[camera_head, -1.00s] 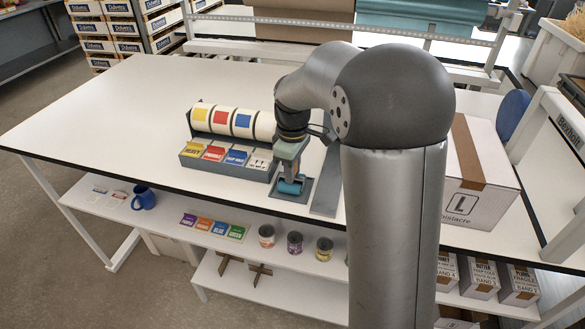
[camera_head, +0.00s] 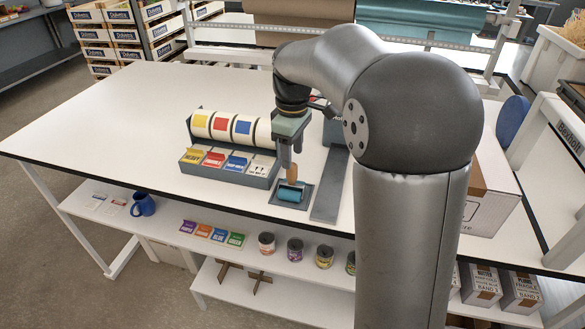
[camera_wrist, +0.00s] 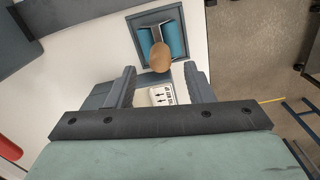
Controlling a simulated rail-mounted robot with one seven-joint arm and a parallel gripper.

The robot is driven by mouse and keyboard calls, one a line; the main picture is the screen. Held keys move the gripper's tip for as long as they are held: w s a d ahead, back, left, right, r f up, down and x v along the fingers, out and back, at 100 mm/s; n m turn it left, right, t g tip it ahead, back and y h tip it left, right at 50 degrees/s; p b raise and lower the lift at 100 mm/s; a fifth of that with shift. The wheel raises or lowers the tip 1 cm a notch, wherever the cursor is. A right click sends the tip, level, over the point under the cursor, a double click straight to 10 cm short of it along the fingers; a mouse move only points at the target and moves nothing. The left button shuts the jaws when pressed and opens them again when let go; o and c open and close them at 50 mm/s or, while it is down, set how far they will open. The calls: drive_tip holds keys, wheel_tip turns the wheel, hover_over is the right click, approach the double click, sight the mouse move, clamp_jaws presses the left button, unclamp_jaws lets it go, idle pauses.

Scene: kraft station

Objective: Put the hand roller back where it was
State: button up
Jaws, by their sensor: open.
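The hand roller (camera_head: 289,193) has a blue roller and a wooden handle. It sits in a shallow dark grey square tray (camera_head: 306,200) on the bench, with its handle standing up. In the wrist view the blue roller (camera_wrist: 175,38) lies inside the rim of the tray (camera_wrist: 139,22), and the round handle end (camera_wrist: 160,57) points toward the camera. My gripper (camera_head: 288,158) is above the handle. In the wrist view my gripper (camera_wrist: 160,84) has its fingers spread wide with nothing between them, and the handle end shows just beyond the fingertips.
A label dispenser (camera_head: 226,168) with coloured rolls and cards stands just left of the tray. A flat grey strip (camera_head: 329,190) lies to its right. A cardboard box (camera_head: 491,190) stands farther right, partly behind my arm. The bench's left part (camera_head: 110,120) is clear.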

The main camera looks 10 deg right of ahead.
wheel_tip(320, 180, up, 4)
drive_tip(key=shift+r, duration=0.1)
drive_tip(key=s+f+m, duration=0.5)
drive_tip(key=s+f, duration=0.1)
drive_tip(key=s, duration=0.7)
drive_tip(key=s+f+m, duration=0.5)
drive_tip(key=s+f, duration=0.1)
drive_tip(key=s, duration=0.7)
drive_tip(key=shift+s+a+f+t, duration=0.15)
drive_tip(key=shift+s+a+t, duration=0.1)
drive_tip(key=shift+a+t, duration=0.05)
